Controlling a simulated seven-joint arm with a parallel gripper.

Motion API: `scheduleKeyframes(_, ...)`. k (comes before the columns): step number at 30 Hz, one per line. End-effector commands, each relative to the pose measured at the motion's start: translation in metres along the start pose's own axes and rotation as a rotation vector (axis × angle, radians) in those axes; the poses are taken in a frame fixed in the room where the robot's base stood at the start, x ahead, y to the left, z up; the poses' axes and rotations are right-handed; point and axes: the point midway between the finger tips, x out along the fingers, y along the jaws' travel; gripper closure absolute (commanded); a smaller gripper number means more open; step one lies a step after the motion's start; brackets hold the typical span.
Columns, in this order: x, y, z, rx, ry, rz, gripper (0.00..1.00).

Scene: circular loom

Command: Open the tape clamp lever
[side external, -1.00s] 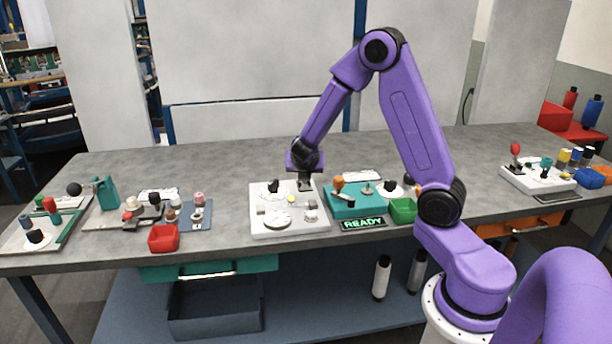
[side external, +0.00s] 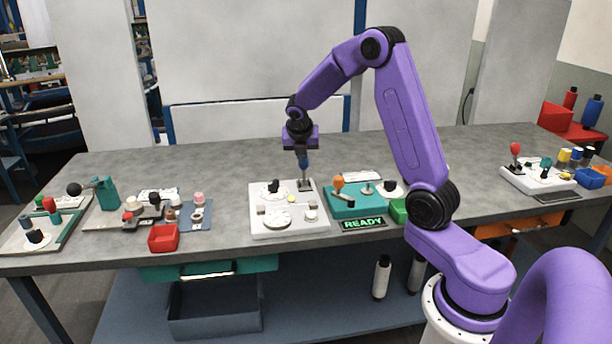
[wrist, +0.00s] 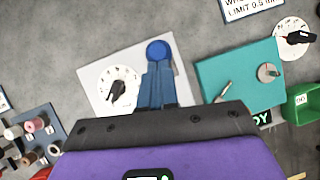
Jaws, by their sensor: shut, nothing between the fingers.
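A white panel (side external: 257,228) lies on the table under my gripper (side external: 302,158). It carries a black-handled dial (side external: 273,187), a round white dial (side external: 277,220) and a grey fitting (side external: 305,185). A blue upright piece stands between my gripper and that fitting; fingers and lever cannot be told apart there. In the wrist view my shut gripper (wrist: 158,88) points over the white panel (wrist: 92,72), and a round blue knob (wrist: 158,50) shows at its tips. Contact cannot be made out. I cannot tell for sure which part is the tape clamp lever.
A teal panel (side external: 343,206) with an orange knob stands close on the right, with a lit READY sign (side external: 362,223) in front. A red bin (side external: 163,238) and other fixtures stand left. The table behind the white panel is clear.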

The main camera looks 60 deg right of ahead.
Motion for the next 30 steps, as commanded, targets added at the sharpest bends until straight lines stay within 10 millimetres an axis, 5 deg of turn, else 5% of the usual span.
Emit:
scheduleKeyframes(12,0.011,0.005,0.023,-0.001,0.0,-0.001,1.0)
scheduleKeyframes(30,0.014,0.006,0.028,-0.001,0.0,0.0,1.0)
